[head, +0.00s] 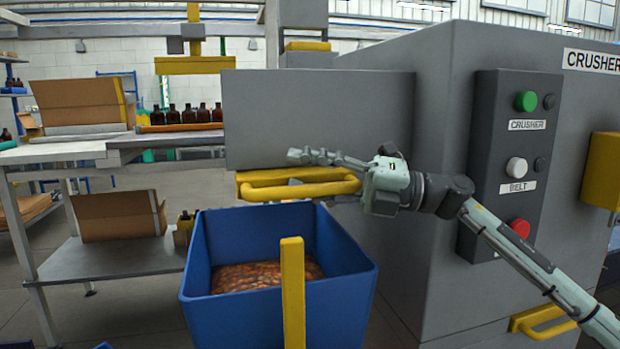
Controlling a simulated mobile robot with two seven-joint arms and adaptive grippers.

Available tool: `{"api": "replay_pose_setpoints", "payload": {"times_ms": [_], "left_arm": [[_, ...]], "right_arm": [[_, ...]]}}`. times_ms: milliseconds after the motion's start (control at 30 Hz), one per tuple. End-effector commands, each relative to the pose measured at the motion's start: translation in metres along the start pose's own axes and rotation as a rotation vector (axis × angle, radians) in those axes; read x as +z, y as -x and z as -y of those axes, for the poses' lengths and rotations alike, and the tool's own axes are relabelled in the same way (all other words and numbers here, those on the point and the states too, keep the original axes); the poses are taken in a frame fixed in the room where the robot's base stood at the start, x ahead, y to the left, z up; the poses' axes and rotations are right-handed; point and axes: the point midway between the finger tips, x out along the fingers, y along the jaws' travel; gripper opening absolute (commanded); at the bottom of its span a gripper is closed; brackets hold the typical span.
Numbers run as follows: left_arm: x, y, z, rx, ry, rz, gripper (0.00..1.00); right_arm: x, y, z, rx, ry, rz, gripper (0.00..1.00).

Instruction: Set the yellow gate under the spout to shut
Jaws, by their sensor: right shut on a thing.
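The yellow gate (262,194) sticks out as a looped bar under the grey spout box (318,115), above the blue bin. My right gripper (328,179) reaches in from the right and is shut on the right end of the gate's loop. One finger lies above the bar along the lower edge of the box, and the other is low beside the bar's end. How far the gate is slid in cannot be told from this view. My left gripper is not in view.
The blue bin (250,316) stands under the gate with amber shards (250,278) inside. A yellow post (292,300) rises before it. The crusher panel (502,180) with green, white and red buttons is at the right. Amber bottles (188,114) stand at the back left.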

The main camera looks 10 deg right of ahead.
Motion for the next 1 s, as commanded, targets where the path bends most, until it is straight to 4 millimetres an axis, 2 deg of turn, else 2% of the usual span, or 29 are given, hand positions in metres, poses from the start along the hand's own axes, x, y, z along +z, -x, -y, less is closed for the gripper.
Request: {"api": "replay_pose_setpoints", "payload": {"times_ms": [33, 167, 200, 367, 1000], "left_arm": [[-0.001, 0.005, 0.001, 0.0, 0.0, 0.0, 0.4], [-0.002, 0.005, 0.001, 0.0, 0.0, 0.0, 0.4], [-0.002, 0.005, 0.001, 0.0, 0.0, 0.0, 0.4], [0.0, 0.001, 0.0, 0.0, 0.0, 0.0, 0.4], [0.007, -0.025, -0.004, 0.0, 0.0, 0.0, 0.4]], "right_arm": [[0.035, -0.001, -0.081, 0.074, 0.13, 0.053, 0.38], [0.035, -0.002, -0.081, 0.075, 0.129, 0.053, 0.38], [0.005, -0.002, -0.012, 0.017, 0.007, 0.007, 0.38], [0.003, 0.004, -0.009, 0.015, 0.006, 0.007, 0.38], [0.001, 0.052, 0.001, 0.003, 0.002, 0.01, 0.38]]}}
